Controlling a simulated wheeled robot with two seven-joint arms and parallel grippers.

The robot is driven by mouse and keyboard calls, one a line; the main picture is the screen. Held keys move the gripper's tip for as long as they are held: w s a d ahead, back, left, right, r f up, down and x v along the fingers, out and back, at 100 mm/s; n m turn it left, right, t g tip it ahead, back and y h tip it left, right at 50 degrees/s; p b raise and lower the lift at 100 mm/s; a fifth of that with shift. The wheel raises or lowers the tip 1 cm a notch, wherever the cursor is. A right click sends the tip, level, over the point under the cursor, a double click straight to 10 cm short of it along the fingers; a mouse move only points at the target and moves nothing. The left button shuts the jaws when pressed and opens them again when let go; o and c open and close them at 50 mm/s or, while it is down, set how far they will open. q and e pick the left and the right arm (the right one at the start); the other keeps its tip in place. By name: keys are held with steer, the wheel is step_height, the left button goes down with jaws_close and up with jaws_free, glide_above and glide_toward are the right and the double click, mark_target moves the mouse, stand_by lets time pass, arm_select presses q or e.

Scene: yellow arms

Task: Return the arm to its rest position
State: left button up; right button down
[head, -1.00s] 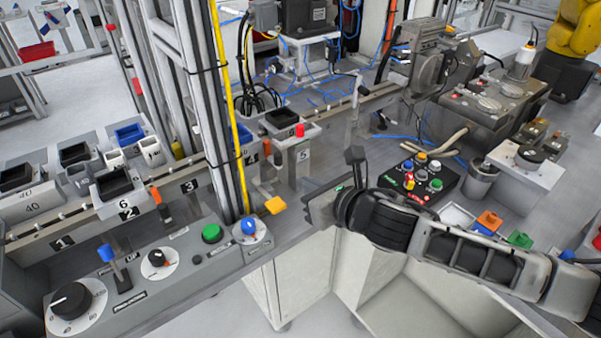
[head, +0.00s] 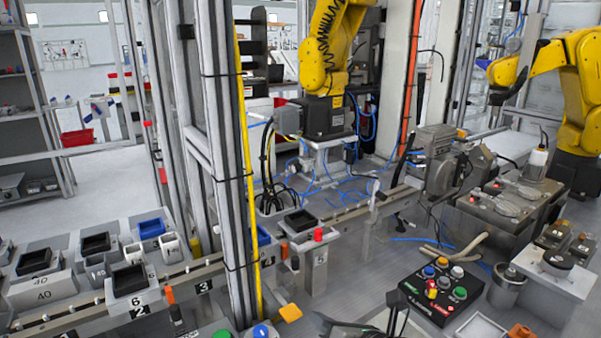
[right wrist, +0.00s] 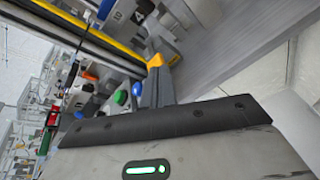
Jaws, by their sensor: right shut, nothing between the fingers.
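My right gripper (head: 395,302) shows only in part at the bottom edge of the head view, as dark finger pieces and a bit of grey housing left of the black button box. The rest of my right arm is below the picture. In the right wrist view the fingers (right wrist: 157,87) are together with nothing between them, in front of the yellow-orange tab and the blue and green buttons. My left arm and gripper are not in view.
A black button box (head: 440,291) stands close to the right of the gripper. A yellow post (head: 247,160) and grey frame rise at the left. A conveyor rail with numbered stations (head: 90,313) runs along the left. Yellow robot arms (head: 325,50) stand behind.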

steer(key=s+d+f+m+h, duration=0.2)
steer(key=s+f+m, duration=0.4)
steer(key=m, duration=0.5)
steer(key=s+d+f+m+g+h, duration=0.1)
steer(key=s+d+f+m, duration=0.4)
steer(key=m, duration=0.6)
steer(key=s+d+f+m+h, duration=0.2)
steer(key=s+d+f+m, duration=0.2)
steer(key=s+f+m, duration=0.3)
steer(key=f+m, duration=0.1)
steer(key=m, duration=0.3)
steer(key=shift+s+m+g+h, duration=0.2)
steer(key=shift+m+g+h, duration=0.1)
steer(key=shift+f, duration=0.1)
